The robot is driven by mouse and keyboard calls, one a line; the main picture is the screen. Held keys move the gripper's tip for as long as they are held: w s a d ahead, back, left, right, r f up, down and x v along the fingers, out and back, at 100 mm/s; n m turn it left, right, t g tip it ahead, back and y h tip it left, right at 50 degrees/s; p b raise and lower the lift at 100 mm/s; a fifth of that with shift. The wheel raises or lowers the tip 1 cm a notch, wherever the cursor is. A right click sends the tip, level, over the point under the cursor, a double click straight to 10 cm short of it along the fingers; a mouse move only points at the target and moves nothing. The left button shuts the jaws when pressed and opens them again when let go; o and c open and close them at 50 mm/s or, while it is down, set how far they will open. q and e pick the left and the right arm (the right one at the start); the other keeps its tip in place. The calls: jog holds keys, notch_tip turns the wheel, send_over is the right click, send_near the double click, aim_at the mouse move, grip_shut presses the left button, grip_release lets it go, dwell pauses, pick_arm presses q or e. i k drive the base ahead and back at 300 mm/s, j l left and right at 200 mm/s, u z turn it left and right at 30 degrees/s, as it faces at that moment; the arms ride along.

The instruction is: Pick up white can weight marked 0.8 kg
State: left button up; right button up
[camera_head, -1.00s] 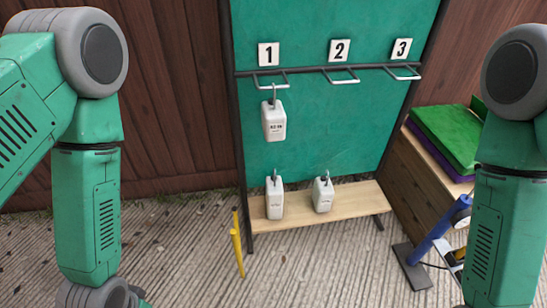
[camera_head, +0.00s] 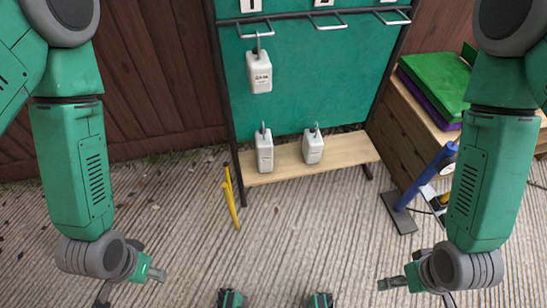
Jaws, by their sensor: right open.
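Three white can-shaped weights with hooks on top are in the head view. One white weight (camera_head: 259,72) hangs from the rack's left hook, its printed marking too small to read. Another white weight (camera_head: 264,153) stands upright on the wooden shelf, left of a third white weight (camera_head: 313,147). I cannot tell which is marked 0.8 kg. My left gripper (camera_head: 132,283) is low at the left, partly turned away, apart from all weights; its opening is unclear. My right gripper (camera_head: 415,288) is open and empty low at the right, apart from the weights.
The green rack board (camera_head: 310,85) has several wire hooks under number plates. The wooden shelf (camera_head: 350,150) runs along its base. A yellow stake (camera_head: 231,203) stands left of it. A blue post (camera_head: 425,178) and a wooden crate (camera_head: 408,110) stand right. The ground before the shelf is clear.

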aim_at(312, 145)
jog(key=i+j+z, duration=0.15)
jog(key=i+j, duration=0.15)
jog(key=i+j+z, duration=0.1)
jog(key=i+j, duration=0.15)
jog(key=j, duration=0.2)
jog(key=i+j+z, duration=0.15)
jog(key=j, duration=0.25)
jog(key=i+j+z, duration=0.1)
jog(key=i+j, duration=0.25)
jog(key=j, duration=0.05)
